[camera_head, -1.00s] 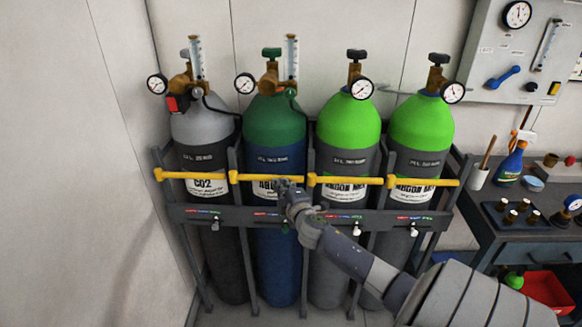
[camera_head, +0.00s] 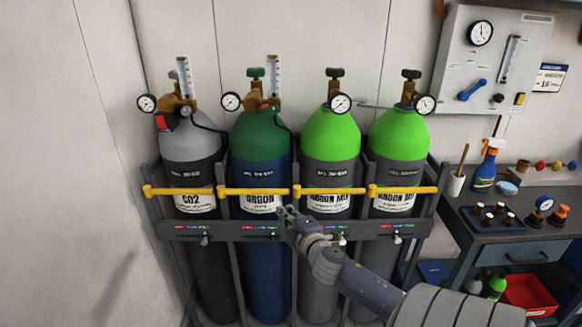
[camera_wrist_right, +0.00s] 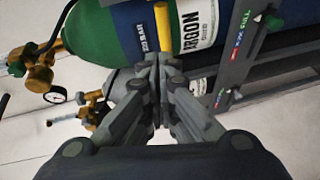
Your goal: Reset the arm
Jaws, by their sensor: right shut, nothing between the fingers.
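My right arm comes in from the lower right of the head view. Its gripper (camera_head: 286,212) is shut and empty in front of the rack, just below the yellow bars, near the blue cylinder with the green top (camera_head: 262,140). In the right wrist view the closed fingers (camera_wrist_right: 152,62) show with nothing between them. Behind them lie the argon cylinder (camera_wrist_right: 110,30) and a yellow bar (camera_wrist_right: 163,20). I cannot tell whether the fingertips touch the rack. My left gripper is not in view.
The dark rack (camera_head: 300,228) holds a grey CO2 cylinder (camera_head: 190,140) and two bright green-topped cylinders (camera_head: 331,135). To the right stand a workbench (camera_head: 520,215) with small fittings and a spray bottle (camera_head: 485,168). A red bin (camera_head: 528,293) is below. A control panel (camera_head: 490,50) is on the wall.

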